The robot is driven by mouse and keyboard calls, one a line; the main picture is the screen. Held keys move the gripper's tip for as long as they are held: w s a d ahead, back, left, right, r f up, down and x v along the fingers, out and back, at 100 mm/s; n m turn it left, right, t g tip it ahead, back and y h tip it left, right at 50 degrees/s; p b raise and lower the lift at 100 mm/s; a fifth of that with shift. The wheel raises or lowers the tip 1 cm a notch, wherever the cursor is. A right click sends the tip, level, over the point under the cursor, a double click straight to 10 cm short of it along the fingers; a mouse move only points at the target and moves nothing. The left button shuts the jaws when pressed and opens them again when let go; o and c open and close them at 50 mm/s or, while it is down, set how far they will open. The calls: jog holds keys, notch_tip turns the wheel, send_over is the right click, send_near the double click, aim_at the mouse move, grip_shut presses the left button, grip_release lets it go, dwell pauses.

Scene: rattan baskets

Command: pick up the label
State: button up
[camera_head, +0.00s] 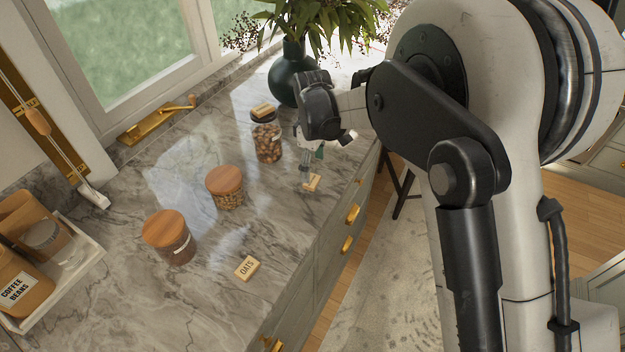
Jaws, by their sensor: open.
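Several small wooden labels are in the head view. One label (312,182) lies near the counter's front edge, just below my gripper. A second label, reading "OATS" (247,268), lies flat on the counter closer to the camera. A third label (263,110) rests on the dark lid of a glass jar of nuts (267,143). My gripper (307,172) points down, open, with its fingertips right at or just above the label by the edge. I cannot tell whether they touch it. My wrist hides part of the counter behind.
Two jars with wooden lids (225,180) (166,229) stand on the marble counter (205,300). A green vase with a plant (289,72) stands behind my gripper. A white tray (72,284) with coffee canisters is at the left. Drawers with gold handles drop below the front edge.

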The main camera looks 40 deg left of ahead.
aim_at(312, 180)
jog(key=shift+w+a+f+p, duration=0.1)
jog(key=shift+f+p, duration=0.4)
jog(key=shift+f, duration=1)
jog(key=shift+a+f+p, duration=0.1)
jog(key=shift+f+p, duration=0.35)
jog(key=shift+f, duration=1.05)
jog(key=c, duration=0.9)
